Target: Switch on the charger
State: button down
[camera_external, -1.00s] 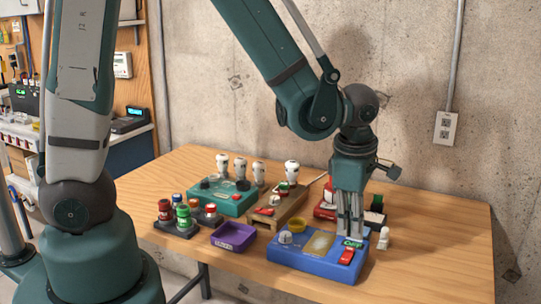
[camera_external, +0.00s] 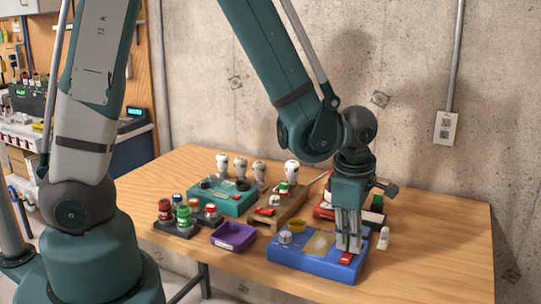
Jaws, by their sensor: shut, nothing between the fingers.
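A blue box (camera_external: 305,266) sits at the front right of the table and appears to be the charger; I cannot read a name on it. A red switch (camera_external: 346,258) is on its right part, partly covered by my fingers. The box also has a pale knob (camera_external: 285,238) at the left and a tan panel (camera_external: 318,244) in the middle. My gripper (camera_external: 349,248) is shut and empty, pointing down at the switch. The fingertips are at or just above the switch; I cannot tell if they touch. The green label beside the switch is hidden behind the fingers.
A purple tray (camera_external: 233,236) and a dark rack of red, green and blue capped items (camera_external: 176,222) are to the left. A teal box (camera_external: 228,201), a wooden block (camera_external: 270,212) and white bulbs (camera_external: 291,170) stand behind. A small white figure (camera_external: 383,238) is right of the gripper. The table's right side is clear.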

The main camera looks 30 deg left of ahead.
aim_at(347, 255)
jog(key=shift+w+f+g+b, duration=0.25)
jog(key=shift+f+g+b, duration=0.25)
jog(key=shift+b, duration=0.25)
jog(key=shift+r, duration=0.1)
jog(key=shift+s, duration=0.25)
jog(key=shift+s+r, duration=0.15)
jog(key=shift+s, duration=0.4)
jog(key=shift+r, duration=0.15)
jog(key=shift+w+r+p, duration=0.2)
jog(key=shift+r+p, duration=0.95)
jog(key=shift+r, duration=0.8)
notch_tip(347, 255, up, 10)
jog(key=w, duration=0.1)
jog(key=shift+f, duration=0.15)
